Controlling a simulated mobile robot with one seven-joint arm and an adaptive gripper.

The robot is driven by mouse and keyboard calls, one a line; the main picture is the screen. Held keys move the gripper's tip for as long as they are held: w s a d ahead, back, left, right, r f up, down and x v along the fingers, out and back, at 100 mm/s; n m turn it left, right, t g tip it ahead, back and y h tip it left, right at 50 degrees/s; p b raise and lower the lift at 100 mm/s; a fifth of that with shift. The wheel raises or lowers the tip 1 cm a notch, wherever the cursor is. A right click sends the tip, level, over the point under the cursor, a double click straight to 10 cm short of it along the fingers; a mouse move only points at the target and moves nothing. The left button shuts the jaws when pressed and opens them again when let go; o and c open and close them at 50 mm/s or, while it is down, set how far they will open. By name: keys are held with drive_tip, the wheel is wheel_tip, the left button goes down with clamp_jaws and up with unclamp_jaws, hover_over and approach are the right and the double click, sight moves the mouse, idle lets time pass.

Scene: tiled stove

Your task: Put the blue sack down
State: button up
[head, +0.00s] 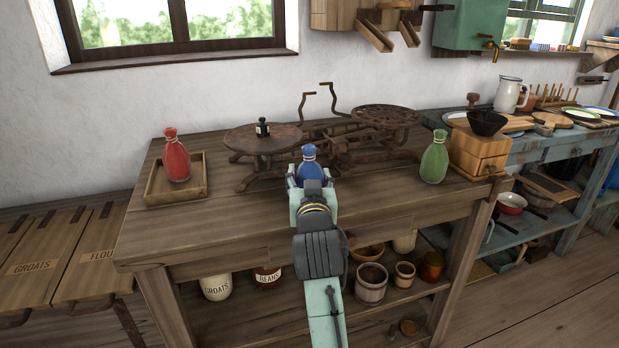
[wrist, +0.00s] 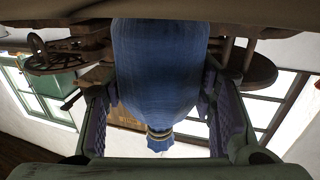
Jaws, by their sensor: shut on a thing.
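The blue sack (head: 309,163) stands upright with a tied neck, over the table (head: 245,220) in front of the balance scale. My gripper (head: 311,183) is shut on it, with a finger on each side. In the wrist view, which is upside down, the blue sack (wrist: 160,70) fills the middle between the fingers. Its base is at the brown tabletop at the top edge; I cannot tell whether it touches. The sack's lower part is hidden behind my gripper in the head view.
A rusty balance scale (head: 336,146) stands behind; a small black weight (head: 262,128) sits on its left pan. A red sack (head: 176,157) is in a wooden tray (head: 164,197) at left. A green sack (head: 434,160) stands at right beside a coffee grinder (head: 478,152). The front tabletop is clear.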

drive_tip(key=shift+r, duration=0.1)
drive_tip(key=shift+f, duration=0.2)
drive_tip(key=o, duration=1.4)
drive_tip(key=shift+o, duration=0.2)
drive_tip(key=shift+r, duration=0.2)
drive_tip(key=shift+s, duration=0.1)
